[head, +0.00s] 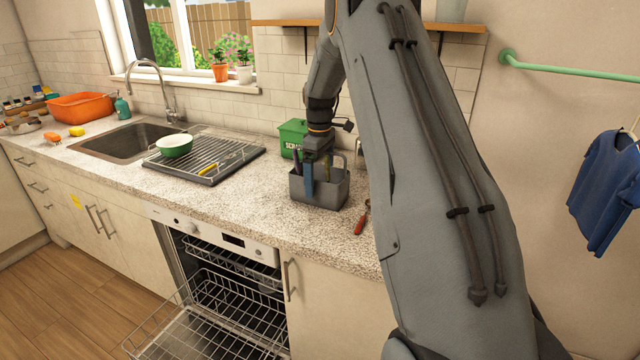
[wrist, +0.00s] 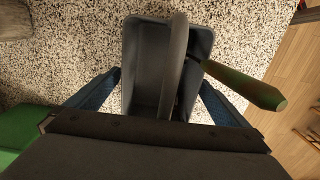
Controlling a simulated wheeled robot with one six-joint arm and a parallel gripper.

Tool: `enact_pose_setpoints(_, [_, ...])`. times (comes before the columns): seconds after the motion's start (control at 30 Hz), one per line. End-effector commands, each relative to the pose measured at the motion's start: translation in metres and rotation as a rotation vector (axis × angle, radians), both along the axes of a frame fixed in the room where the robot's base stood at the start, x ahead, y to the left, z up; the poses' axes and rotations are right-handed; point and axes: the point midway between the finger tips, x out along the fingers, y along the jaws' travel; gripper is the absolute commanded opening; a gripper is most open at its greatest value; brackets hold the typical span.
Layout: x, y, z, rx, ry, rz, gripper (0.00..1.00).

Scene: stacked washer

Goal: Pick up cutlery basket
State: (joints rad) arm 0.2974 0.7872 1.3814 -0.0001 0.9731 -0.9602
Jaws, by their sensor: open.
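The grey cutlery basket (head: 330,192) stands on the speckled counter, right of the drying rack. In the wrist view the basket (wrist: 142,50) lies below my gripper, and its arched handle (wrist: 178,60) runs between the fingers. My gripper (head: 310,180) is open and points down at the basket. In the wrist view the blue fingers of my gripper (wrist: 160,80) are spread, one on each side of the basket. I cannot tell whether they touch it. A green-handled utensil (wrist: 245,87) leans out over the basket's right side. My gripper hides part of the basket's inside.
A green box (head: 292,136) stands behind the basket, and a red-handled tool (head: 362,218) lies to its right. The drying rack (head: 225,160) holds a green bowl (head: 174,146). Below the counter, the dishwasher (head: 235,290) is open with a rack out. A shelf (head: 285,22) hangs above.

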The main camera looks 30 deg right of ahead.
Motion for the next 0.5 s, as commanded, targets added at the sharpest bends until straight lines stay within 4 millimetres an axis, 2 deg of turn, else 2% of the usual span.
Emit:
enact_pose_setpoints(0.2, [0.0002, 0.0000, -0.0008, 0.000, 0.000, 0.000, 1.00])
enact_pose_setpoints(0.5, [0.0003, -0.0001, 0.0000, 0.000, -0.001, 0.000, 0.52])
